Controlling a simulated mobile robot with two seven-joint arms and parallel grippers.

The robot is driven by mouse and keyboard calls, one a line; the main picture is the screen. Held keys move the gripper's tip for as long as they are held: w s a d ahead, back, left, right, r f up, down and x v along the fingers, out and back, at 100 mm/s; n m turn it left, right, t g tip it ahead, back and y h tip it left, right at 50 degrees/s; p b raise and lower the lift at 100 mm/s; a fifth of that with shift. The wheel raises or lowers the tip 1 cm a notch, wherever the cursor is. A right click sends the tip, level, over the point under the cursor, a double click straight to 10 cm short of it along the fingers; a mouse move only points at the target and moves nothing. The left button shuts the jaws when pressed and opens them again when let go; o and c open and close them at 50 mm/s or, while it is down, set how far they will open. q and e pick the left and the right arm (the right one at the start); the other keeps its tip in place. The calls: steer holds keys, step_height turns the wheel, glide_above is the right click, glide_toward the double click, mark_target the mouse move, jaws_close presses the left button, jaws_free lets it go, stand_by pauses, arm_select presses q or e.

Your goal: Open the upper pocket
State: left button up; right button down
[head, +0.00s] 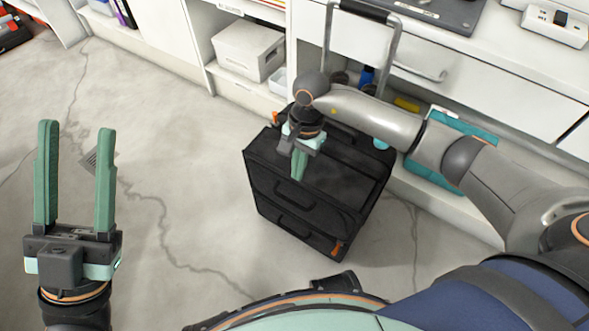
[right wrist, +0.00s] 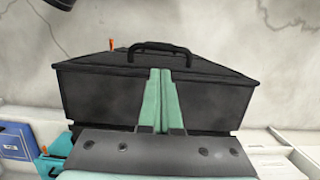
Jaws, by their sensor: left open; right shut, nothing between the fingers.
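A black bag (head: 330,172) stands on the floor before the shelving in the head view. Its front carries dark handles and an orange tag (head: 338,247) low at the right; another orange tab (head: 275,117) is at its far left corner. The bag's pocket edges are hard to make out, and I see no opened pocket. My right gripper (head: 299,176) is shut and empty, in front of the bag's top in this view. In the right wrist view, its green fingers (right wrist: 160,74) overlap the bag (right wrist: 95,95), near its black handle (right wrist: 163,50); contact is unclear. My left gripper (head: 76,128) is open, empty, away from the bag.
White shelving with drawers (head: 480,90) stands behind the bag. A white box (head: 248,49) sits on a shelf at its left. A teal case (head: 452,148) lies behind my right arm. The cracked concrete floor (head: 170,150) between my left gripper and the bag is clear.

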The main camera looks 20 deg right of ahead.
mark_target(294, 189)
steer(key=f, duration=0.2)
steer(key=f+b, duration=0.1)
steer(key=f, duration=0.1)
steer(key=s+a+f+b, duration=0.1)
steer(key=f, duration=0.2)
arm_select(q)
steer(key=f, duration=0.3)
steer(key=shift+w+d, duration=0.15)
steer(key=shift+d, duration=0.05)
steer(key=shift+a+r, duration=0.1)
steer(key=shift+a, duration=0.05)
arm_select(e)
steer(key=shift+a, duration=0.1)
